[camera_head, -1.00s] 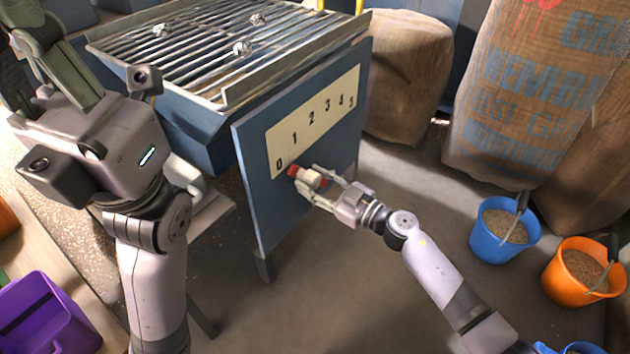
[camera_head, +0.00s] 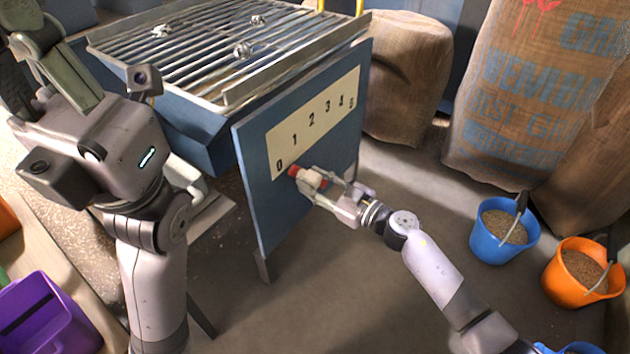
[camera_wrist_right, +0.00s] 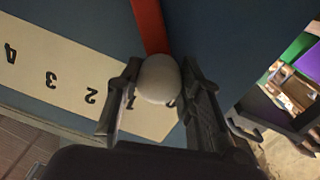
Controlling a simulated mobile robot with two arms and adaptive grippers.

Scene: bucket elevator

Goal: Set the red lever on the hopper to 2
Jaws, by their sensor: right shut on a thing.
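The hopper's blue side panel (camera_head: 262,215) carries a pale scale (camera_head: 317,112) numbered 0 to 5. The red lever (camera_head: 294,170) shows beside the 0, toward the 1, low on the scale. My right gripper (camera_head: 312,181) is shut on its whitish knob. In the right wrist view the red lever (camera_wrist_right: 148,25) runs down to the round knob (camera_wrist_right: 158,79), held between the dark fingers (camera_wrist_right: 160,95). The knob there lies beside the 1 and partly covers the 0. My left arm is at the left; its gripper's fingers cannot be made out clearly.
The hopper's metal grate (camera_head: 215,50) is above the panel. A blue bucket (camera_head: 503,232) and an orange bucket (camera_head: 580,270) of grain stand at the right, near large sacks (camera_head: 545,95). A purple bin (camera_head: 45,315) is at the lower left. Floor in front of the panel is clear.

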